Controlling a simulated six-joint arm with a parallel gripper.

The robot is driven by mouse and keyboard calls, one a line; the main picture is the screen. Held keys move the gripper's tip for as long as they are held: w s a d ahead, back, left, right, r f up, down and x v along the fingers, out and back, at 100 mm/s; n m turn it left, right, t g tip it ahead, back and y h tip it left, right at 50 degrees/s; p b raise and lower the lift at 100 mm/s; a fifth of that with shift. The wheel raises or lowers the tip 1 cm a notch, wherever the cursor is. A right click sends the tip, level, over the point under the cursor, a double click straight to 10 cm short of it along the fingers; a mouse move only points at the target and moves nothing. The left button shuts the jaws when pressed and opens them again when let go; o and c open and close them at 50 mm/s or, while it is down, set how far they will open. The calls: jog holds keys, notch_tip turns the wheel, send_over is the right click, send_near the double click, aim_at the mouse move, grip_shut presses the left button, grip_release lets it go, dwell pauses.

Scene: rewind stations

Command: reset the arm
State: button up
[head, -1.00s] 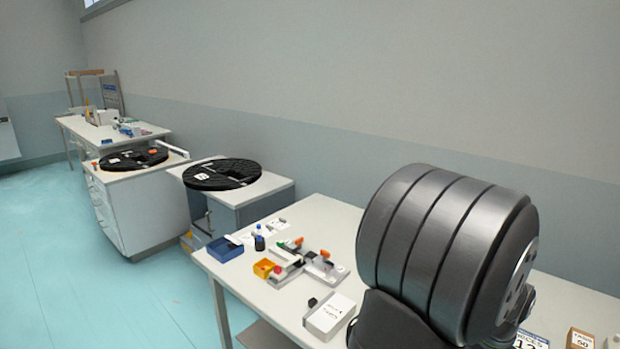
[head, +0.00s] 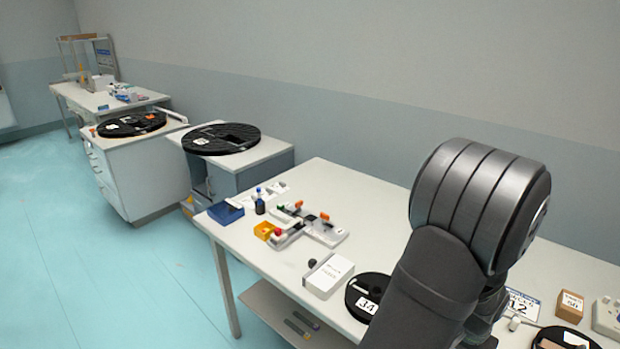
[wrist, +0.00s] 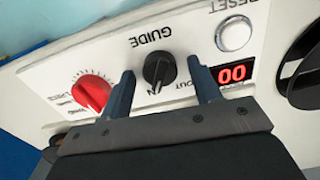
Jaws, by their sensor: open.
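In the wrist view my gripper (wrist: 162,74) is open, its two dark fingers reaching over a white control panel (wrist: 120,52). A black knob (wrist: 159,69) marked GUIDE, with IN and OUT marks, lies between the fingertips in the picture. I cannot tell whether the fingers touch it. Left of it is a red knob (wrist: 92,91). To the right are a pale round RESET button (wrist: 234,34) and a red display (wrist: 232,73) reading 00. The panel lettering appears upside down. My gripper is out of sight in the head view, where my dark arm fills the right.
Large black reels (head: 221,138) lie on stands beyond. A big black round part (wrist: 304,72) sits at the panel's right.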

jog(key=n, duration=0.8)
dwell(0.4)
jog(key=o, duration=0.9)
jog(key=shift+o, duration=0.2)
jog(key=s+d+r+n, duration=0.2)
jog(key=d+r+n, duration=0.1)
jog(key=r, duration=0.8)
jog(key=s+d+r+n, duration=0.2)
jog(key=r+n, duration=0.2)
jog(key=r, duration=0.7)
jog(key=s+d+r+n, duration=0.3)
jog(key=r, duration=0.8)
notch_tip(320, 180, down, 10)
jog(key=shift+w+a, duration=0.2)
